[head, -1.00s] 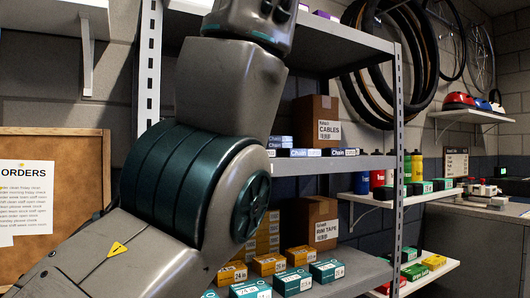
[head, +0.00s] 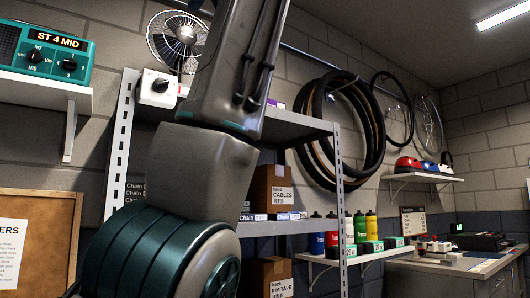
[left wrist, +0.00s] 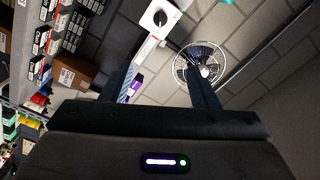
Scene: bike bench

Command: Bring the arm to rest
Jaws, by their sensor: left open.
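My left arm rises through the left middle of the head view, in front of the metal shelf unit; its gripper is beyond the top part of the arm and its fingers do not show there. In the left wrist view my left gripper (left wrist: 160,88) has its two dark fingers apart with nothing held between them. Beyond the fingers are the wall, a fan and the shelf top, all clear of the fingers. My right arm and gripper are in neither view.
The shelf unit (head: 335,200) holds cardboard boxes (head: 272,190) and small packs. A fan (head: 180,38) and a white box (head: 157,90) are at its top. A radio (head: 42,52) sits on a wall shelf at left. Tyres (head: 345,125) hang on the wall. A workbench (head: 440,265) stands at right.

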